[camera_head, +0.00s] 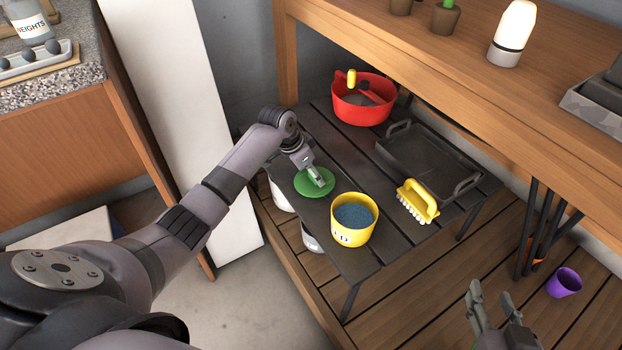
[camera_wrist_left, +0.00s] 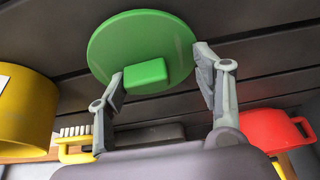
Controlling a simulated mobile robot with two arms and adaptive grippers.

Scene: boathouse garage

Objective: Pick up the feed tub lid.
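The feed tub lid (camera_head: 313,184) is a round green disc with a block-shaped handle (camera_wrist_left: 146,75). It lies on the dark slatted table (camera_head: 345,255), left of the yellow tub (camera_head: 353,236). The tub stands open with blue-grey contents; it also shows in the left wrist view (camera_wrist_left: 24,112). My left gripper (camera_head: 317,178) is over the lid. In the left wrist view its fingers (camera_wrist_left: 160,80) are spread on either side of the handle, the left finger closer to it, with a clear gap on the right. My right gripper (camera_head: 490,302) is open and empty at the lower right.
A yellow brush (camera_head: 418,203) lies right of the tub. A dark tray (camera_head: 425,160) and a red tub (camera_head: 362,105) with things in it are farther back. A wooden shelf (camera_head: 450,60) overhangs the table's back right. A purple cup (camera_head: 564,283) is on the decking.

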